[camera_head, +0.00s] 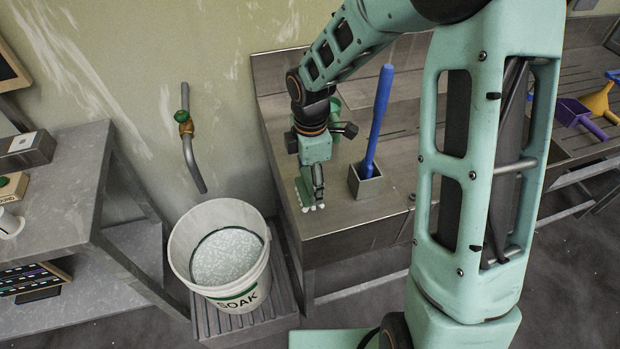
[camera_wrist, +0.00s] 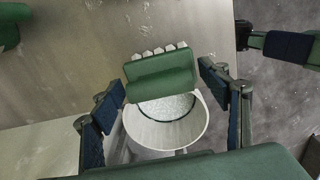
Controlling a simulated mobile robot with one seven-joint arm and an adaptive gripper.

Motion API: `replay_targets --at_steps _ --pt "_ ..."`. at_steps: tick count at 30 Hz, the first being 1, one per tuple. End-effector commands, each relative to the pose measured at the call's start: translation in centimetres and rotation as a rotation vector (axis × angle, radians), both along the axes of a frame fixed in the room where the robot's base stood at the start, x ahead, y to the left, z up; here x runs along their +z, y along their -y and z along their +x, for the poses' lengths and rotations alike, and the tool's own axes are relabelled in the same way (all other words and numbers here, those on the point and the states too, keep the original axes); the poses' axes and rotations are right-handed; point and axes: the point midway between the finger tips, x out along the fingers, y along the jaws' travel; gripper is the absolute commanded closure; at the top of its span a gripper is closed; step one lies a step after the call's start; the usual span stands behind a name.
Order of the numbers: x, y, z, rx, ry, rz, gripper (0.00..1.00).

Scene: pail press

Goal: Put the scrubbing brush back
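The scrubbing brush (camera_head: 304,189) has a green body and white bristles. In the camera_head view it is at my gripper (camera_head: 315,178), low over the front-left corner of the steel counter, bristles downward. In the camera_wrist view the brush (camera_wrist: 161,75) spans the space between my two fingers (camera_wrist: 160,80), which meet its two ends. I cannot tell whether the bristles touch the counter. The white pail (camera_head: 220,256) marked SOAK stands below and to the left, with pale foamy contents. The brush hides part of the pail (camera_wrist: 167,137) in the camera_wrist view.
A blue rod (camera_head: 378,120) stands upright in a square steel holder (camera_head: 366,184) just right of my gripper. A bent tap pipe (camera_head: 191,150) is over the pail. A grey table (camera_head: 62,185) stands left. Purple and yellow scoops (camera_head: 598,98) are far right.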

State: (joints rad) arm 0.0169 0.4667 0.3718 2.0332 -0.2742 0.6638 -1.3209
Motion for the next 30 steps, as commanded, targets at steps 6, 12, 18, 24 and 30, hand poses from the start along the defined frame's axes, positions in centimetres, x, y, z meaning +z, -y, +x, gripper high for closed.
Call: replay_targets --at_steps 6,12,18,24,30 --pt "0.3 0.0 0.0 0.000 0.001 0.000 0.31" --pt "3.1 0.1 0.1 -0.002 0.007 0.000 0.31" --pt "7.5 0.1 0.0 -0.003 0.006 0.001 0.31" --pt "10.8 0.1 -0.1 -0.001 0.003 0.000 0.31" --pt "12.1 0.1 -0.2 -0.001 0.001 0.000 0.31"
